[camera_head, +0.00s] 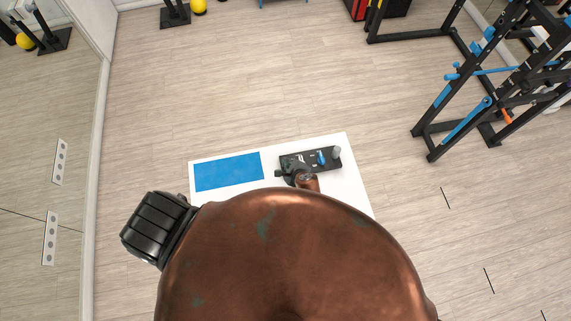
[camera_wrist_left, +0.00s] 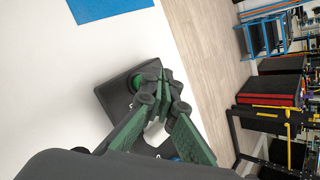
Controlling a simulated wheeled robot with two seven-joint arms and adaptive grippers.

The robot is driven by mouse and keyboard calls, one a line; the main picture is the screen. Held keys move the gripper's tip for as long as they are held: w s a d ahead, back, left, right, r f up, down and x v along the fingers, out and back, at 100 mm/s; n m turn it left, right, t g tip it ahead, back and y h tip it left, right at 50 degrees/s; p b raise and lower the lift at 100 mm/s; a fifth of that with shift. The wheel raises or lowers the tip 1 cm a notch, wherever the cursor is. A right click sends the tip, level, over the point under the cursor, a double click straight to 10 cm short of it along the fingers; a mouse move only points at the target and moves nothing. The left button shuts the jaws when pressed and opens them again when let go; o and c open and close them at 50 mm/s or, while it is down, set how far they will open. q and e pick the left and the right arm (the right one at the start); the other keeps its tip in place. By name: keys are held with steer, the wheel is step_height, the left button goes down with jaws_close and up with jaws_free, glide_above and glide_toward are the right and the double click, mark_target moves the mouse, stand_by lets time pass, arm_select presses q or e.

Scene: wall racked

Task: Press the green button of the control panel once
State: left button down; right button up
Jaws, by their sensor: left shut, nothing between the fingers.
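The dark control panel (camera_head: 325,165) lies on the right part of a white table (camera_head: 352,190). A blue piece (camera_head: 321,158) and a grey knob (camera_head: 336,152) show on its right side. My left gripper (camera_head: 287,167) is over the panel's left end and hides part of it. In the left wrist view, the panel (camera_wrist_left: 114,93) lies behind my shut, empty left gripper (camera_wrist_left: 165,80). The green button (camera_wrist_left: 136,82) shows just beside the fingertips, partly covered by them. I cannot tell if the fingertips touch it. My right gripper is not in view.
A blue mat (camera_head: 229,171) lies flat on the table left of the panel. A black and blue rack (camera_head: 480,85) stands on the floor at the right. A wall edge (camera_head: 99,140) runs along the left. The floor behind the table is clear.

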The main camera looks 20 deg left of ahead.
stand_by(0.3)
arm_select(q)
steer(key=shift+f, duration=0.15)
steer(key=shift+f, duration=0.25)
steer(key=shift+f, duration=0.55)
stand_by(0.7)
steer(key=shift+r, duration=0.1)
steer(key=shift+r+p, duration=0.85)
steer(key=shift+p, duration=0.2)
steer(key=shift+r, duration=0.1)
